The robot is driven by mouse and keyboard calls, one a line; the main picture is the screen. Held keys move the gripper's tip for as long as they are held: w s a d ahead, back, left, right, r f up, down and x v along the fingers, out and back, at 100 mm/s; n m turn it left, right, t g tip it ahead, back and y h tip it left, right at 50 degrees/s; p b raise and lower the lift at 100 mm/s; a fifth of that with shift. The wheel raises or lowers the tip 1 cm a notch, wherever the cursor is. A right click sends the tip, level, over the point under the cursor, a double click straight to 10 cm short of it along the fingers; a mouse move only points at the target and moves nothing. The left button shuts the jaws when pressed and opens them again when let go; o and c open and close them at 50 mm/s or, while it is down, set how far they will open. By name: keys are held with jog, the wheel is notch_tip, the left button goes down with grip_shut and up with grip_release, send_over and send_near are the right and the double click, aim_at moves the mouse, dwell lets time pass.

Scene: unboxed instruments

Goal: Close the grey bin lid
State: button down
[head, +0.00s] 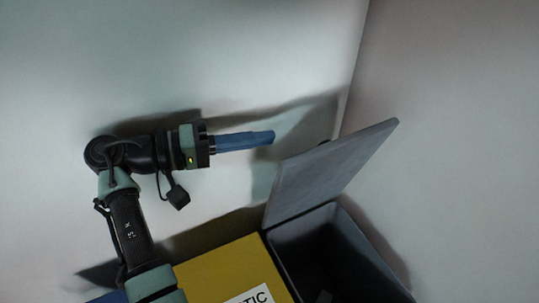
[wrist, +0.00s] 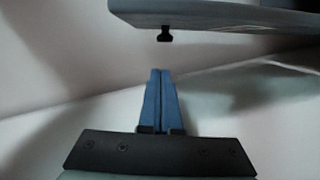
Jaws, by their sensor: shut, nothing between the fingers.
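The grey bin (head: 352,258) stands at the lower right of the head view, against the walls. Its grey lid (head: 331,172) is open, raised and tilted up from the bin's far-left edge. In the wrist view the lid (wrist: 215,14) crosses the top of the picture, with a small black part (wrist: 164,34) hanging below it. My gripper (head: 272,137) points right, just left of the lid's upper part and apart from it. Its blue fingers (wrist: 161,72) are together and empty.
A yellow bin or box (head: 225,273) with a partly visible white label stands directly left of the grey bin. A bit of blue shows left of it. Pale walls meet in a corner behind the lid.

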aim_at(315, 178)
jog(key=f+b+x, duration=0.1)
jog(key=b+x, duration=0.2)
jog(key=x, duration=0.5)
jog(key=shift+s+d+h, duration=0.2)
jog(key=shift+d+h, duration=0.05)
jog(key=shift+h, duration=0.05)
